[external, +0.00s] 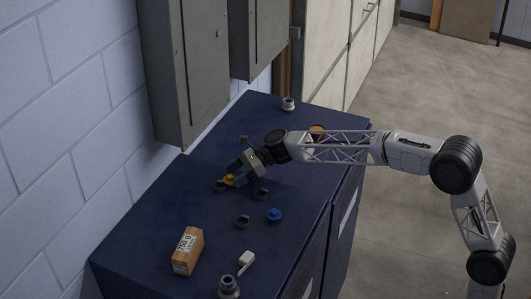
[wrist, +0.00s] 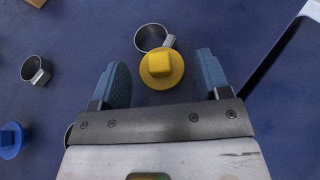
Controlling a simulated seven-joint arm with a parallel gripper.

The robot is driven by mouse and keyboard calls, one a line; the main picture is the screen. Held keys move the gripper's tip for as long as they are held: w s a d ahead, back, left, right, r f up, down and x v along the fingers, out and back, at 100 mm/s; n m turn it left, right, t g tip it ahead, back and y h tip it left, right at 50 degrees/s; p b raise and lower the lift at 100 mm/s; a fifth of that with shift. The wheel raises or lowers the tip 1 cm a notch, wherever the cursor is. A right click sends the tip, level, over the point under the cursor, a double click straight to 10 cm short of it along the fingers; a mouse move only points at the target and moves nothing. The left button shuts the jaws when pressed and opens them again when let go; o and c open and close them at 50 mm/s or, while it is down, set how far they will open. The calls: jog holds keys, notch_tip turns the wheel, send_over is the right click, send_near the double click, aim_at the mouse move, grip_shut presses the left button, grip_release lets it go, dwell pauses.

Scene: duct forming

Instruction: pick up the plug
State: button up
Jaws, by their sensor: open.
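A yellow plug (wrist: 161,67) with a round flange and a square top sits between the two blue-grey fingers of my gripper (wrist: 161,58) in the wrist view. Gaps show on both sides, so the fingers are open around or above it; their exact height is unclear. In the external view the yellow plug (external: 229,179) is at the tip of my gripper (external: 238,172), partly hidden by it. A similar blue plug (external: 274,214) stands apart on the bench; it also shows at the left edge of the wrist view (wrist: 10,142).
A metal ring clamp (wrist: 150,38) lies close beside the yellow plug. Other dark clamps (external: 242,221) lie nearby on the dark blue bench (external: 150,225). A cardboard box (external: 188,251), a white part (external: 246,261) and a metal fitting (external: 229,288) stand in front. Grey wall cabinets (external: 184,65) overhang the back.

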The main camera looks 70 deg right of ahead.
jog(key=shift+a, duration=0.1)
jog(key=shift+c, duration=0.2)
jog(key=c, duration=0.8)
jog(key=shift+c, duration=0.2)
jog(key=shift+r, duration=1.2)
jog(key=shift+s+r, duration=0.4)
jog(key=shift+r, duration=0.2)
jog(key=s, duration=0.5)
jog(key=s+r, duration=0.1)
jog(key=s, duration=0.4)
jog(key=s+a, duration=0.1)
jog(key=s, duration=0.4)
jog(key=shift+r, duration=0.15)
